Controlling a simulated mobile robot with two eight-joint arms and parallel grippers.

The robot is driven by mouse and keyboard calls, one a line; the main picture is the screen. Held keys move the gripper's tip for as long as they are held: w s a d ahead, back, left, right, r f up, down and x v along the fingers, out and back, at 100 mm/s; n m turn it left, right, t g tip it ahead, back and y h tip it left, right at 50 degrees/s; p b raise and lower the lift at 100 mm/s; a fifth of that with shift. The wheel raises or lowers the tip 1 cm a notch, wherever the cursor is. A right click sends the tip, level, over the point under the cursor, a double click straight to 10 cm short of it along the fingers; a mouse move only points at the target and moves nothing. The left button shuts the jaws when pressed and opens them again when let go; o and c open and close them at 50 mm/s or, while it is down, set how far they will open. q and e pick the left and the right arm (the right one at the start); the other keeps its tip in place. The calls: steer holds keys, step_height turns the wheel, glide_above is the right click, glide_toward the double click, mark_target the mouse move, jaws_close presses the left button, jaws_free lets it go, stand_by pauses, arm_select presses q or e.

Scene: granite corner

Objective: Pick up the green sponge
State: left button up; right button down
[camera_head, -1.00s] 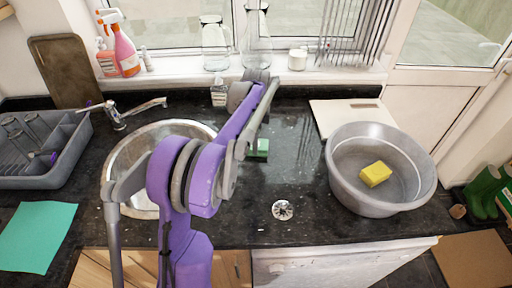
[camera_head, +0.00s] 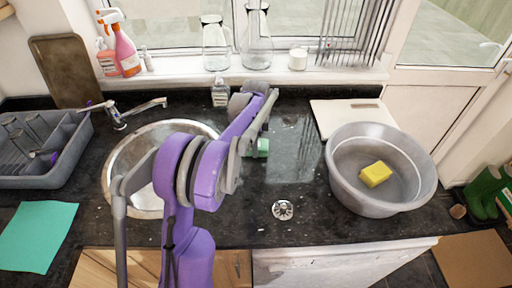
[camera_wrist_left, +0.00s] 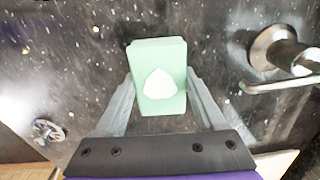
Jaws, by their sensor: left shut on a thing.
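The green sponge (camera_wrist_left: 160,55) is a pale green block with a white mark on its face. In the left wrist view it sits between the two grey fingers of my left gripper (camera_wrist_left: 161,78), which is shut on it. In the head view only a green part of the sponge (camera_head: 262,148) shows, just right of my purple left arm, over the dark counter. My arm hides the rest of it and most of the gripper there. I cannot tell how far it is above the counter. My right gripper is not in view.
A round sink (camera_head: 128,165) lies left of my arm, with a tap (camera_head: 119,116) behind it. A grey basin (camera_head: 345,190) holding a yellow sponge (camera_head: 376,174) stands at the right. A soap bottle (camera_head: 220,93) stands at the back. A sink strainer (camera_head: 283,210) lies on the counter in front.

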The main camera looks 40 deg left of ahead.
arm_select(q)
step_height(320, 180, up, 10)
stand_by(0.6)
